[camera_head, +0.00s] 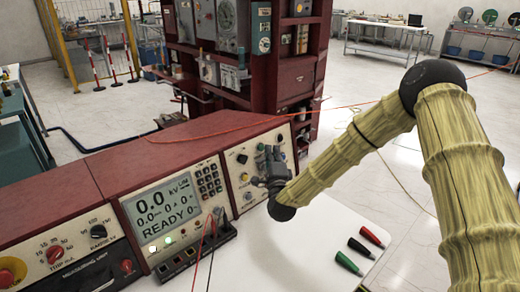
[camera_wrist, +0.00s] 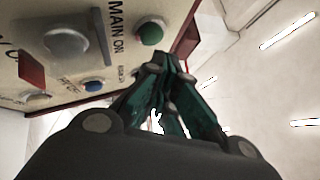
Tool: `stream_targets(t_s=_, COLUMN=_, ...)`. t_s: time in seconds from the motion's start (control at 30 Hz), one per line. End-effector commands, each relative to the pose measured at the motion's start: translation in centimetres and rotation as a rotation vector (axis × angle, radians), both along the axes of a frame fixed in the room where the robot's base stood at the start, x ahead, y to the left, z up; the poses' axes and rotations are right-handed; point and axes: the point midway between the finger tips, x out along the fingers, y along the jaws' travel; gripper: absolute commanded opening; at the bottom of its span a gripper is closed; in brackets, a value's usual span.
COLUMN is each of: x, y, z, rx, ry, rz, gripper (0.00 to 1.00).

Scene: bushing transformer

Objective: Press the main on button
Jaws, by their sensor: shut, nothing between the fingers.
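The control panel (camera_head: 240,165) is the right-hand section of a red console. In the wrist view the label "MAIN ON" (camera_wrist: 117,25) is on its face, with a round green button (camera_wrist: 150,33) beside it. My gripper (camera_head: 265,170) is in front of this panel, and its closed, empty fingertips (camera_wrist: 163,68) appear just below the green button in the wrist view. I cannot tell whether they touch the panel. In the head view my gripper covers part of the panel, and I cannot make out the green button there.
A meter with a display (camera_head: 165,205) stands left of the panel. Red, black and green probes (camera_head: 348,263) lie on the white tabletop (camera_head: 300,262), otherwise mostly clear.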

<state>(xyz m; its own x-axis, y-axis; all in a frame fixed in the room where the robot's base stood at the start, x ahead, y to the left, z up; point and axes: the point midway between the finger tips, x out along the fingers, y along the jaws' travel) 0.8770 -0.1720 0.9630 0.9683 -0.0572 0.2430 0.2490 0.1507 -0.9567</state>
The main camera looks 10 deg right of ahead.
Motion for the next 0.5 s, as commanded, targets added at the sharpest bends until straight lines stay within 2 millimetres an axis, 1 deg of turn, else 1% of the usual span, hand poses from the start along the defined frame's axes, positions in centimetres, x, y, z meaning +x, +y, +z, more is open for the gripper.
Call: stream_targets(t_s=0.5, x=-3.1, y=-2.1, z=0.9, rx=0.0, ry=0.001, rz=-0.001, gripper=0.0)
